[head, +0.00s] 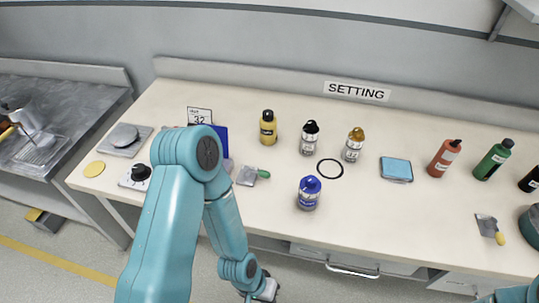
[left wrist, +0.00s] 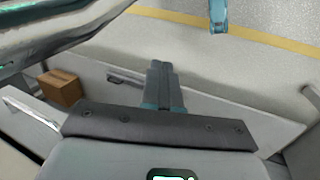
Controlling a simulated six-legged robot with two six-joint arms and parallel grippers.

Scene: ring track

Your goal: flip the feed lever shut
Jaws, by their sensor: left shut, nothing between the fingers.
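I cannot make out a feed lever in either view. My left arm crosses the front of the bench in the head view and hides part of it. My left gripper (head: 265,290) hangs low in front of the bench, below the top's front edge, and is only partly visible. In the left wrist view the fingers of my left gripper (left wrist: 162,68) are together with nothing between them, over the floor and the cabinet fronts. My right gripper is out of view; only a bit of teal arm shows at the lower right corner.
A SETTING sign (head: 357,91) is behind. A metal counter stands left.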

